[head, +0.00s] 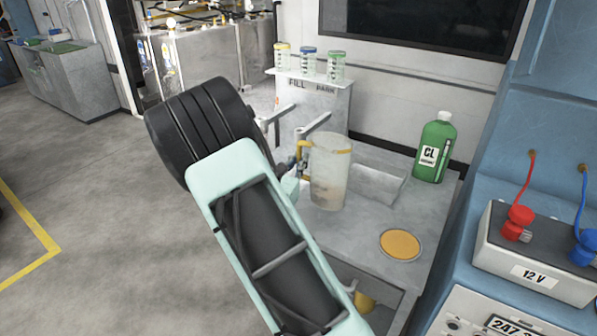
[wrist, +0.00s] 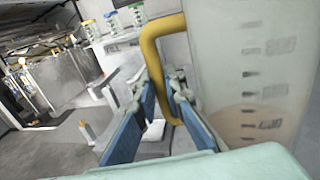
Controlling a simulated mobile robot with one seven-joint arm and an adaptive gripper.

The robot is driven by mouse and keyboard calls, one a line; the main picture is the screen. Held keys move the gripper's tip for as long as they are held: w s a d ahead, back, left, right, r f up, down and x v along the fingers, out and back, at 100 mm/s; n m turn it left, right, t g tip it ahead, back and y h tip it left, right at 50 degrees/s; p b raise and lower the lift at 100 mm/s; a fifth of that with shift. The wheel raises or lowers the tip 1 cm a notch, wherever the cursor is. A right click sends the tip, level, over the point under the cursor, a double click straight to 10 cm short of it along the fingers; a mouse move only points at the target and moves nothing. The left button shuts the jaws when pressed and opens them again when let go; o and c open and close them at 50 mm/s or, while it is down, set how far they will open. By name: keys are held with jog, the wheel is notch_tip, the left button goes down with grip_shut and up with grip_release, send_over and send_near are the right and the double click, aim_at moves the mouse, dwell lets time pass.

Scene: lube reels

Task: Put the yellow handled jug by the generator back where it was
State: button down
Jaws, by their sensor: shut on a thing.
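The jug (head: 331,178) is a clear, graduated container with a yellow handle, upright over the grey bench; a little tan liquid or residue shows low inside it. In the wrist view the jug (wrist: 262,75) fills the right side and its yellow handle (wrist: 152,58) runs down between my fingers. My gripper (wrist: 170,105) is shut on the handle, on the jug's left side. In the head view my gripper (head: 297,170) is partly hidden behind my arm. I cannot tell whether the jug's base touches the bench. A flat yellow-orange disc (head: 400,244) lies on the bench, right of and nearer than the jug.
A green bottle (head: 435,148) stands behind right of the jug. A stand (head: 313,105) with three capped jars is behind. A 12 V battery box (head: 535,255) is at right. Open floor lies left.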

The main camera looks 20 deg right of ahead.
jog(key=shift+w+f, duration=0.15)
jog(key=shift+f, duration=1.5)
jog(key=shift+f+b, duration=0.15)
jog(key=shift+b, duration=0.15)
jog(key=shift+f, duration=0.15)
jog(key=c, duration=2)
grip_release()
jog(key=shift+r, duration=0.25)
jog(key=v, duration=1.2)
jog(key=shift+r, duration=0.1)
